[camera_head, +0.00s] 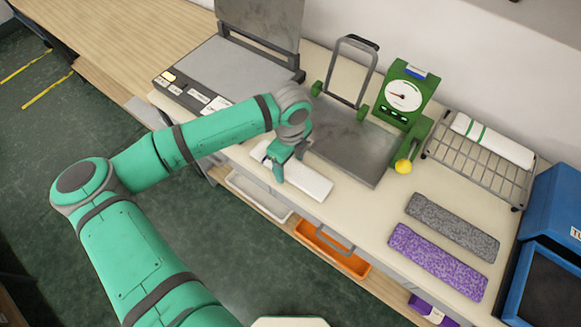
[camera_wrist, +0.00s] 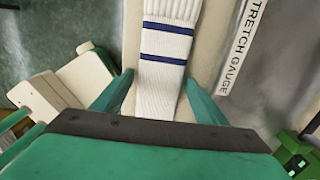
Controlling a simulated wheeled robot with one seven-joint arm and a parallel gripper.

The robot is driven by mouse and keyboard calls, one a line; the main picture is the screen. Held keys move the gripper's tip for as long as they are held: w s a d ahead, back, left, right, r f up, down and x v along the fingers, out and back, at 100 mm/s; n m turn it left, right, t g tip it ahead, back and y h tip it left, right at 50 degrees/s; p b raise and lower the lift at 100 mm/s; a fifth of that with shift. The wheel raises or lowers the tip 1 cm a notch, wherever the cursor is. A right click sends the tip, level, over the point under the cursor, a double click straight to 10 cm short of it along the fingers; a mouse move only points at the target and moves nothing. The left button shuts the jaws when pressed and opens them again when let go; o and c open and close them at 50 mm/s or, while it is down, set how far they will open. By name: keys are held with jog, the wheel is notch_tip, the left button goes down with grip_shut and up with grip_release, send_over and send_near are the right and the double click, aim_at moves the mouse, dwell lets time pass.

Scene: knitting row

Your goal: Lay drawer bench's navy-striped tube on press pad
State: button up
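The navy-striped tube (camera_wrist: 165,70) is white with two dark blue bands and lies flat on the bench. In the wrist view it runs between my two fingers. In the head view it is the white strip (camera_head: 314,185) near the bench's front edge, its stripes hidden or not visible. My gripper (camera_head: 290,170) is over the tube; in the wrist view its green fingers (camera_wrist: 160,85) are open, one on each side, with small gaps. The press stands open at the upper left of the head view, with a bare grey pad (camera_head: 222,75) and a raised lid (camera_head: 265,22).
The stretch gauge has a metal plate (camera_head: 352,145) and a green dial (camera_head: 403,95) behind the tube. A wire rack (camera_head: 465,165) holds a green-striped tube (camera_head: 492,139). Grey (camera_head: 452,226) and purple (camera_head: 437,261) slabs lie at right. Orange tray (camera_head: 330,250) sits below the bench top.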

jog(key=c, duration=0.7)
jog(key=shift+r, duration=0.15)
